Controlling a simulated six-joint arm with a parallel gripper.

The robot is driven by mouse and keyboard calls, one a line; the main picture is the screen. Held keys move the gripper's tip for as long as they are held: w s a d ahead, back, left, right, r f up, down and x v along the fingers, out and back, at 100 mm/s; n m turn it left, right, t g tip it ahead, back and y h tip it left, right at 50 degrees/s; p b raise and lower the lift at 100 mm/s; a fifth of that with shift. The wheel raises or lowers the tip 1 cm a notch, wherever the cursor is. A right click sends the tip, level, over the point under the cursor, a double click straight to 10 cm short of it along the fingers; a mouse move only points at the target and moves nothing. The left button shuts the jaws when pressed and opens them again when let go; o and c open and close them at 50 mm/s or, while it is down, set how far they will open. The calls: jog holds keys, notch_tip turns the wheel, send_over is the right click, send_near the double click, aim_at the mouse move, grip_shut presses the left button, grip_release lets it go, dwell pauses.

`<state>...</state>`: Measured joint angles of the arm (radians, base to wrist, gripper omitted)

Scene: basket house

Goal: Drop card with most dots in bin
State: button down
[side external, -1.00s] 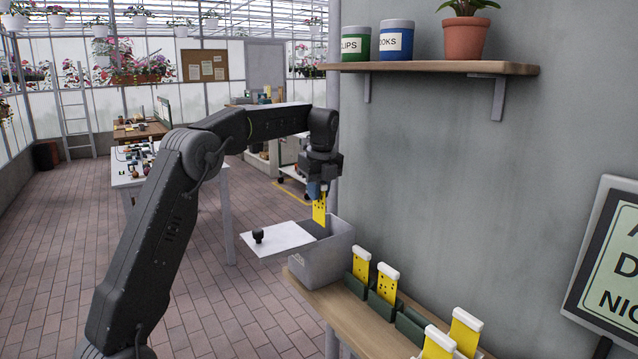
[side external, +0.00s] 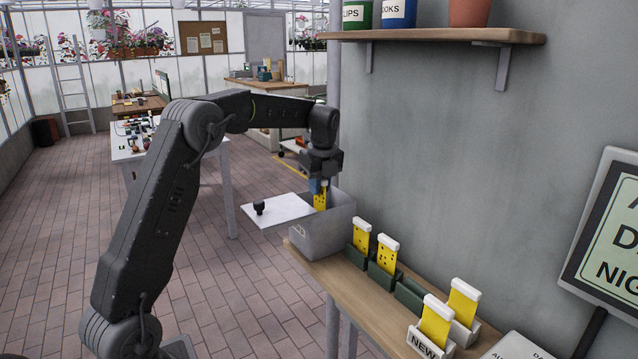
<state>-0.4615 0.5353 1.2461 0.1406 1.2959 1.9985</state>
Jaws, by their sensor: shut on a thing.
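My gripper (side external: 319,187) is shut on a yellow card (side external: 320,200) with dark dots. The card hangs upright at the open top of the grey bin (side external: 318,241), and its lower end is hidden behind the bin's rim. The bin's white lid (side external: 277,211) with a black knob (side external: 259,207) sits out to the left. Two dotted yellow cards with white tops, a left one (side external: 361,237) and a right one (side external: 387,256), stand in dark green holders. Two more yellow cards, a back one (side external: 463,302) and a front one (side external: 436,321), stand in pale holders; their dots cannot be made out.
An empty green holder (side external: 409,297) stands on the wooden shelf (side external: 352,291) between the card groups. The front pale holder reads "NEW" (side external: 422,344). An upper shelf (side external: 440,36) with pots is on the wall. A sign (side external: 612,240) stands at the right.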

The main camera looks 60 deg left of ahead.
jog(key=c, duration=1)
grip_release()
notch_tip(320, 180, up, 13)
jog(key=d, duration=0.2)
jog(key=s+d+r+n+t, duration=0.25)
jog(key=s+d+n, duration=0.2)
jog(key=d, duration=0.45)
jog(key=s+d+f+n+t, duration=0.1)
jog(key=s+d+f+n, duration=0.3)
jog(key=s, duration=0.3)
jog(key=s+d+f+n+t+h, duration=0.1)
jog(key=s+d+f+n, duration=0.3)
jog(key=s, duration=0.4)
jog(key=s+d+f+n+t, duration=0.1)
jog(key=s+d+f+n, duration=0.3)
jog(key=s+d+n, duration=0.1)
jog(key=shift+s+d+f+n+h, duration=0.2)
jog(key=shift+s+d, duration=0.25)
jog(key=shift+s, duration=0.2)
jog(key=shift+s+d+f+n+h, duration=0.1)
jog(key=shift+s+d+f+h, duration=0.1)
jog(key=shift+s+d, duration=0.3)
